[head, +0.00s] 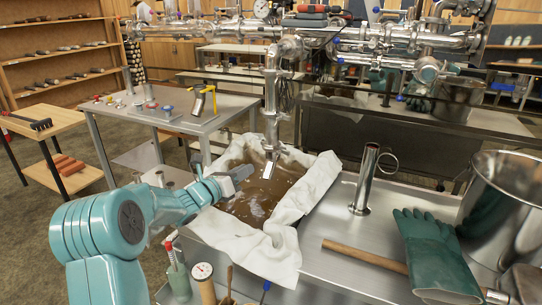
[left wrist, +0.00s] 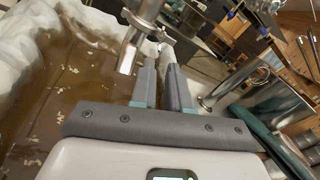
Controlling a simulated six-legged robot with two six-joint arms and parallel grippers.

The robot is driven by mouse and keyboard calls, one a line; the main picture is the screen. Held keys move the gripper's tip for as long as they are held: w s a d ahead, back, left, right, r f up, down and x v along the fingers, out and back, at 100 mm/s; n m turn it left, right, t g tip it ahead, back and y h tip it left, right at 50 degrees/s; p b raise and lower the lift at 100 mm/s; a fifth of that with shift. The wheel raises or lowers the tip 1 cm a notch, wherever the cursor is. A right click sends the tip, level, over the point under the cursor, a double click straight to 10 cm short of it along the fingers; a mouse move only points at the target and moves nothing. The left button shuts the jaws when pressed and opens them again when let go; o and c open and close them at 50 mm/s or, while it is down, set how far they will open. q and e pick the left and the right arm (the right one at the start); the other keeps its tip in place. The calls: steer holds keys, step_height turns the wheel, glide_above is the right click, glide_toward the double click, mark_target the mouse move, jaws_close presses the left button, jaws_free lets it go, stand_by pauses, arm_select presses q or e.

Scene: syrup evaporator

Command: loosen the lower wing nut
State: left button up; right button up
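A steel pipe (head: 270,100) hangs down from the overhead pipework, with a clamp joint (head: 273,148) near its lower end and a cut spout (head: 268,170) below. The wrist view shows this clamp (left wrist: 135,36) and spout (left wrist: 128,58) just beyond the fingertips. A small part sticks out at the clamp's right side; I cannot clearly make out the wing nut's shape. My left gripper (head: 245,172) is left of the spout, over the cloth-lined pan. Its two fingers (left wrist: 161,62) stand apart with a narrow empty gap. My right gripper is not in view.
White cloth (head: 317,185) lines a pan of brown syrup (head: 250,205) below. A steel tube with a ring handle (head: 365,180), green gloves (head: 433,250), a wooden handle (head: 365,256) and a large pot (head: 505,200) occupy the right. Tools and a gauge (head: 203,271) stand in front.

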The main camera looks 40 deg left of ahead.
mark_target(278, 152)
arm_select(q)
steer(key=w+p, duration=0.1)
steer(key=w, duration=1.1)
steer(key=shift+a, duration=0.25)
jaws_close()
